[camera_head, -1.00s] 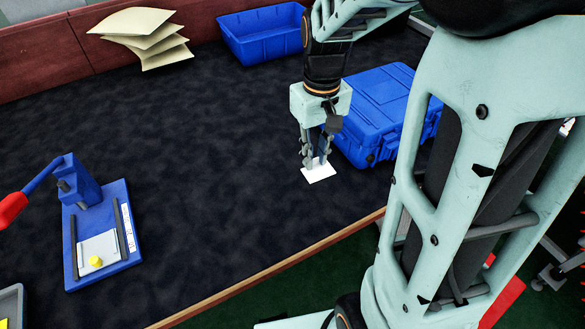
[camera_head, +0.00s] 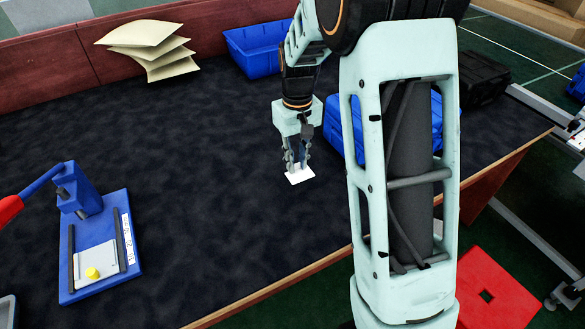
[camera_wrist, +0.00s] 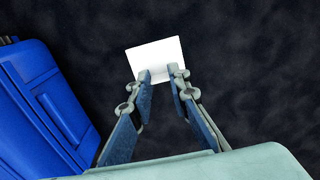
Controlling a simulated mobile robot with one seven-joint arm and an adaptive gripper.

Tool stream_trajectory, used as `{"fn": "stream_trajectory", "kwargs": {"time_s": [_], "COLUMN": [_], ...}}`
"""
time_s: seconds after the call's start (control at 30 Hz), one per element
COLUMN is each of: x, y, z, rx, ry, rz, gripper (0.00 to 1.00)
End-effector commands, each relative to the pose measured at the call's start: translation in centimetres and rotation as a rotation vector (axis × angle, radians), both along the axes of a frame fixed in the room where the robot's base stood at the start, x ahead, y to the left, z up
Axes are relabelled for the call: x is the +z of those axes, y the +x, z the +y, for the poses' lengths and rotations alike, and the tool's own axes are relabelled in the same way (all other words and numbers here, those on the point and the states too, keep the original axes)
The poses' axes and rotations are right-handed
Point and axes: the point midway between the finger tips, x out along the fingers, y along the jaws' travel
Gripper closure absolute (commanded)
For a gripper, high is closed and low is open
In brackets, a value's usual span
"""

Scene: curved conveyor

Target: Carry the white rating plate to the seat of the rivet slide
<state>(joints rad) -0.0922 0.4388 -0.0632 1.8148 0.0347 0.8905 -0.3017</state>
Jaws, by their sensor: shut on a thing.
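The white rating plate (camera_head: 300,175) is at my gripper's fingertips over the dark table, right of centre in the head view. It also shows in the wrist view (camera_wrist: 156,56), where both fingertips meet its near edge. My gripper (camera_head: 297,167) points down and is shut on the plate. Whether the plate touches the table I cannot tell. The rivet slide is the blue press (camera_head: 120,240) at the left, with a red-tipped lever. Its seat (camera_head: 96,262) is a pale plate area between dark rails, with a yellow knob on it.
A blue case (camera_head: 345,125) stands right of my gripper, partly hidden by my arm. A blue bin (camera_head: 252,55) and a stack of pale sheets (camera_head: 150,48) are at the back. The dark tabletop (camera_head: 200,160) between gripper and press is clear.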

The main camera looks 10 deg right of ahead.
Motion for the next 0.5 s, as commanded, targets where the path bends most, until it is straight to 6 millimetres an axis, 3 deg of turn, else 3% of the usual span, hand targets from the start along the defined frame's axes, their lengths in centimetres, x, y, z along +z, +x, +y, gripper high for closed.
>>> {"fn": "stream_trajectory", "kwargs": {"time_s": [0.1,0.37,0.5], "x": [-1.4,-2.7,-4.9], "y": [1.1,2.1,2.0], "z": [0.3,0.5,0.5], "rx": [0.0,0.0,-0.001], "ry": [0.0,0.0,0.0], "rz": [0.0,0.0,0.002], "gripper": [1.0,1.0,1.0]}}
